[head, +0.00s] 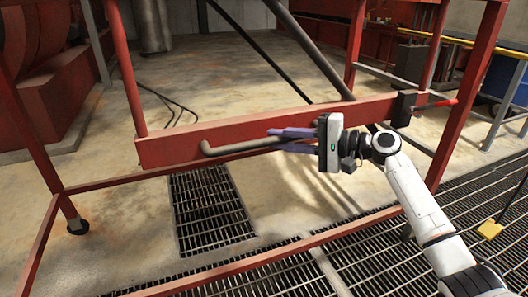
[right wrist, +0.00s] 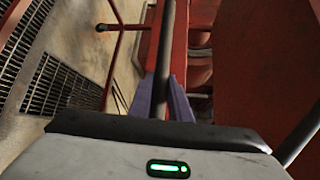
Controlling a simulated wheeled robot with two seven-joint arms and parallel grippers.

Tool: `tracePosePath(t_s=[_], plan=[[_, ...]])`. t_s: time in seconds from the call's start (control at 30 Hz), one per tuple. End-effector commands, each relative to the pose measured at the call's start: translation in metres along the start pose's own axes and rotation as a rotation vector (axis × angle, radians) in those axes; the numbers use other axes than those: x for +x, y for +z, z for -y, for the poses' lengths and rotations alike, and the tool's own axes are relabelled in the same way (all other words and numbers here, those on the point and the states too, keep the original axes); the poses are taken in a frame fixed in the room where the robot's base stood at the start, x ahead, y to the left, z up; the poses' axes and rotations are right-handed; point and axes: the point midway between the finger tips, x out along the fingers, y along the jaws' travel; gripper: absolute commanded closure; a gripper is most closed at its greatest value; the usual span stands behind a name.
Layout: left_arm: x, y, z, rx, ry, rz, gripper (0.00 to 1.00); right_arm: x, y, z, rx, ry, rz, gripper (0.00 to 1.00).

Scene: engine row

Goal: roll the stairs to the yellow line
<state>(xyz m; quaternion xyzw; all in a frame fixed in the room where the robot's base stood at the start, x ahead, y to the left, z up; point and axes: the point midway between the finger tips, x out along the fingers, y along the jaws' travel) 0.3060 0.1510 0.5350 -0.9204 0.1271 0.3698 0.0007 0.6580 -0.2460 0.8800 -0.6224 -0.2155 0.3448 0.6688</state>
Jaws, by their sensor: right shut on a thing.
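The stairs show as a red metal frame (head: 215,143) with posts, a wide cross beam and lower rails in the head view. A grey bent bar handle (head: 225,149) runs along the front of the beam. My right gripper (head: 292,140) has its purple fingers shut around this bar, near the middle of the beam. In the right wrist view the bar (right wrist: 165,50) runs up between the two fingers (right wrist: 167,100). I make out no yellow line on the floor in either view. My left gripper is in neither view.
Metal grating (head: 210,210) lies in the concrete floor (head: 120,210) under and in front of the frame. A small yellow piece (head: 490,229) is on the grating at right. A yellow-topped railing (head: 460,41) and a blue container (head: 505,82) stand at the back right. Red machinery (head: 65,90) is at left.

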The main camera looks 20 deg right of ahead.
Motion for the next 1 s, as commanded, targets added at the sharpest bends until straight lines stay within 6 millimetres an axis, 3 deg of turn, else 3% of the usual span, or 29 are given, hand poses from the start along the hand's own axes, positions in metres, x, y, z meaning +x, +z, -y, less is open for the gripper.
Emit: tracePosePath(t_s=[0.63, 0.67, 0.73, 1.0], plan=[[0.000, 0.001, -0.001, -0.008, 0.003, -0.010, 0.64, -0.007, -0.005, 0.004, 0.001, -0.009, 0.028, 1.00], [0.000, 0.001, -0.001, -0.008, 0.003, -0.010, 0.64, -0.008, -0.005, 0.003, 0.001, -0.008, 0.028, 0.78], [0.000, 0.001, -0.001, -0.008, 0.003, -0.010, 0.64, -0.010, -0.007, 0.003, 0.002, -0.008, 0.023, 0.66], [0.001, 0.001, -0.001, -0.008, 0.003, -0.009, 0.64, -0.012, -0.010, 0.002, 0.003, -0.006, 0.015, 0.65]])
